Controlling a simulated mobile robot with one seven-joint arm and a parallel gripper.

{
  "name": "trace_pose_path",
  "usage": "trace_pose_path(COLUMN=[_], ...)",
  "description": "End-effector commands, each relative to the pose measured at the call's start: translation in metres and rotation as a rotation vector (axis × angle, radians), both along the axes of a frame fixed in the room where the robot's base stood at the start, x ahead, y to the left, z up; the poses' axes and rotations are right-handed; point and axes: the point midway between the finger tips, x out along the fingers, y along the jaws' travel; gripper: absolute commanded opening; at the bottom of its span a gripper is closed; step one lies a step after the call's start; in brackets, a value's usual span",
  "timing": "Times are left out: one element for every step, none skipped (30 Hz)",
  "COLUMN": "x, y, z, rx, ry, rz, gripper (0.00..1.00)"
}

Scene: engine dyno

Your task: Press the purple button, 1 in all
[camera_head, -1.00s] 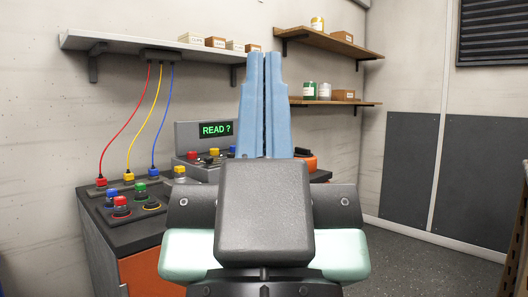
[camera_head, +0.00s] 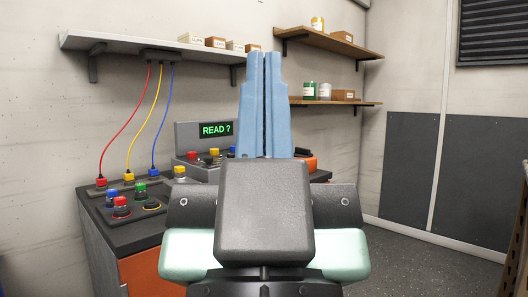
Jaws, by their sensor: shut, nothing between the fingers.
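My gripper (camera_head: 264,58) stands upright in the middle of the view. Its two blue fingers are shut together with nothing between them. I see no button that is clearly purple. A button panel (camera_head: 143,214) on the bench at the left carries a blue button (camera_head: 112,193), a green button (camera_head: 139,189), a red button (camera_head: 121,203) and a dark one. A grey console (camera_head: 184,134) behind has a screen (camera_head: 215,129) reading "READ ?" and several small buttons. My gripper hides the console's right part, so a button there may be covered.
The dark bench top (camera_head: 128,237) has red, yellow and blue plugs with cables rising to a box under the grey shelf (camera_head: 120,43). Wooden shelves (camera_head: 325,103) hold cans and boxes at the right. An orange object (camera_head: 311,162) shows beside my fingers. The floor (camera_head: 420,262) at right is clear.

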Motion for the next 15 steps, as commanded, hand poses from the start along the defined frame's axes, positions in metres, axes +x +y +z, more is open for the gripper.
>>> trace_pose_path(x=[0.000, 0.000, 0.000, 0.000, 0.000, 0.000, 0.000, 0.000, 0.000, 0.000, 0.000, 0.000, 0.000, 0.000, 0.000], y=[0.000, 0.000, 0.000, 0.000, 0.000, 0.000, 0.000, 0.000, 0.000, 0.000, 0.000, 0.000, 0.000, 0.000, 0.000], z=[0.004, 0.007, 0.012, 0.017, 0.022, 0.030, 0.037, 0.045, 0.056, 0.065, 0.075, 0.089, 0.099, 0.109, 0.124], rx=[0.000, 0.000, 0.000, 0.000, 0.000, 0.000, 0.000, 0.000, 0.000, 0.000, 0.000, 0.000, -0.001, -0.001, -0.001], ry=[0.000, 0.000, 0.000, 0.000, 0.000, 0.000, 0.000, 0.000, 0.000, 0.000, 0.000, 0.000, 0.000, 0.000, 0.000], rz=[0.000, 0.000, 0.000, 0.000, 0.000, 0.000, 0.000, 0.000, 0.000, 0.000, 0.000, 0.000, 0.001, 0.001, 0.001], gripper=[0.00, 0.00, 0.00, 0.00, 0.00, 0.00, 0.00, 0.00, 0.00, 0.00, 0.00, 0.00, 0.00, 0.00, 0.00])
